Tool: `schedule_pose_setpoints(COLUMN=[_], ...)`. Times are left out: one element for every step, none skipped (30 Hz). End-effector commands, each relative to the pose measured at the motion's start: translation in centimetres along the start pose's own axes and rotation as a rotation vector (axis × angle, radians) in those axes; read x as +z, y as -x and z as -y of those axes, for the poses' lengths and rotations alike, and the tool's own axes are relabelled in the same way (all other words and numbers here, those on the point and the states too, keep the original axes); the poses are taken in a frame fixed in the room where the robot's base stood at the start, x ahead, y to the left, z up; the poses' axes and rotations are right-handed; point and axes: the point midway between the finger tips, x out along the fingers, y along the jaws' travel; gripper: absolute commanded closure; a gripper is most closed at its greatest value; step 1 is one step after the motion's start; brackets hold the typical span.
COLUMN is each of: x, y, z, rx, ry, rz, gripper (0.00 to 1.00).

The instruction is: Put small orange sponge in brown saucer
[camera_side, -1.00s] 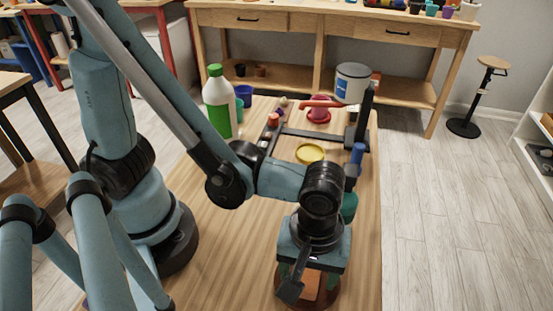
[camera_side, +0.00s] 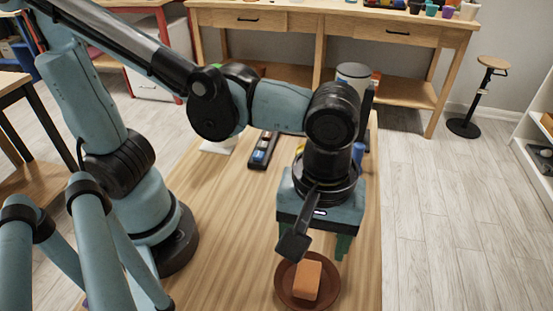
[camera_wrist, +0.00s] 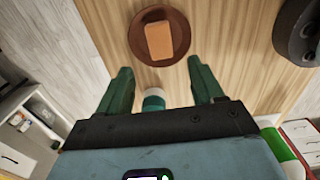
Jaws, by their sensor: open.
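The small orange sponge (camera_side: 307,280) lies inside the round brown saucer (camera_side: 283,287), near the front end of the table. In the wrist view the sponge (camera_wrist: 159,40) sits within the rim of the saucer (camera_wrist: 137,42). My gripper (camera_side: 318,250) is above the saucer and apart from the sponge. In the wrist view its two green fingers are spread with nothing held between them, and my gripper (camera_wrist: 158,72) shows clear of the saucer. My wrist hides part of one finger in the side view.
A black tray with small items (camera_side: 262,152) stands farther back on the wooden table (camera_side: 235,225). A white container (camera_side: 353,72) shows behind my arm. A white and green object (camera_wrist: 153,100) shows between the fingers in the wrist view. The table's left middle is clear.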

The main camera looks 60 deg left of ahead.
Motion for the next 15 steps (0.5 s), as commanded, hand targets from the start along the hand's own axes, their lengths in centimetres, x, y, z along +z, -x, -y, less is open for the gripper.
schedule_pose_setpoints(x=[0.0, 0.0, 0.0, 0.0, 0.0, 0.0, 0.0, 0.0, 0.0, 0.0, 0.0, 0.0, 0.0, 0.0, 0.0], y=[0.6, 0.9, 1.3, 1.6, 1.8, 2.1, 2.3, 2.4, 2.6, 2.6, 2.7, 2.8, 2.8, 2.8, 2.8], z=[0.0, 0.0, 0.0, 0.0, -0.1, 0.0, 0.0, 0.0, 0.0, 0.0, 0.0, 0.0, 0.0, 0.0, 0.0], rx=[0.000, 0.000, 0.000, 0.000, 0.000, 0.000, 0.000, 0.000, 0.000, 0.000, 0.000, 0.000, 0.000, 0.000, 0.000], ry=[0.000, 0.000, 0.000, 0.000, 0.000, 0.000, 0.000, 0.000, 0.000, 0.000, 0.000, 0.000, 0.000, 0.000, 0.000], rz=[0.000, 0.000, 0.000, 0.000, 0.000, 0.000, 0.000, 0.000, 0.000, 0.000, 0.000, 0.000, 0.000, 0.000, 0.000], gripper=[0.33, 0.33, 0.33, 0.33, 0.33, 0.33, 0.33, 0.33, 0.33, 0.33, 0.33, 0.33, 0.33, 0.33, 0.33])
